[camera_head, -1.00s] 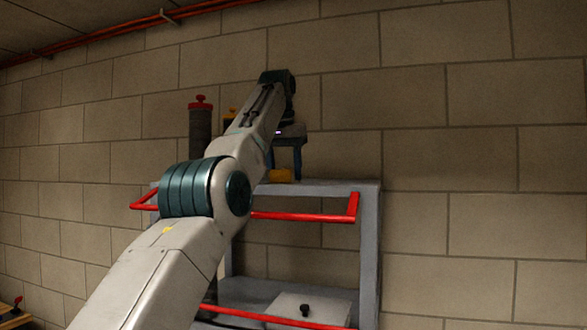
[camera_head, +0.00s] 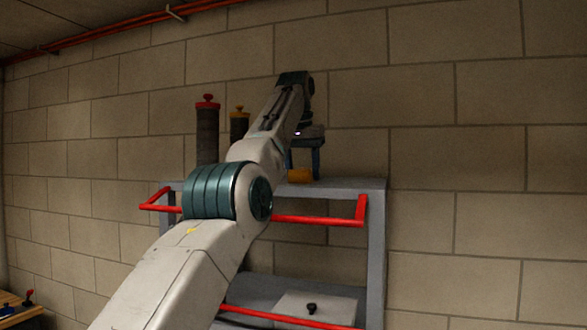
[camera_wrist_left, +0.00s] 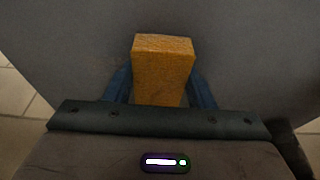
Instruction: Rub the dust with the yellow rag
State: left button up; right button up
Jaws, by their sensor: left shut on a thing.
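The yellow rag (camera_head: 300,177) is a small orange-yellow block at the top surface of the grey shelf unit (camera_head: 350,185). My left gripper (camera_head: 303,168) points down from above with its blue fingers shut on the rag. In the left wrist view the rag (camera_wrist_left: 163,68) sits between the two fingers, against a plain grey surface (camera_wrist_left: 250,60). The rag looks to be at or just above that surface; I cannot tell if it touches. I cannot make out any dust. My right gripper is not in view.
A dark canister with a red cap (camera_head: 207,130) and one with a yellow cap (camera_head: 239,125) stand at the left of the shelf top. A red rail (camera_head: 310,220) runs along its front. A pale box (camera_head: 315,308) sits on the lower shelf. The block wall is close behind.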

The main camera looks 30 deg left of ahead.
aim_at(343, 184)
pick_arm(q)
jog(key=shift+w+d+p, duration=0.15)
jog(key=shift+w+d, duration=0.2)
jog(key=shift+d, duration=0.85)
jog(key=shift+w+d+p, duration=0.15)
jog(key=shift+w+d, duration=0.2)
jog(key=shift+d, duration=0.8)
jog(key=shift+w+d+p, duration=0.15)
jog(key=shift+w+d, duration=0.2)
jog(key=shift+d, duration=0.85)
jog(key=shift+w+d+f, duration=0.1)
jog(key=shift+w+d, duration=0.1)
jog(key=shift+d, duration=1.05)
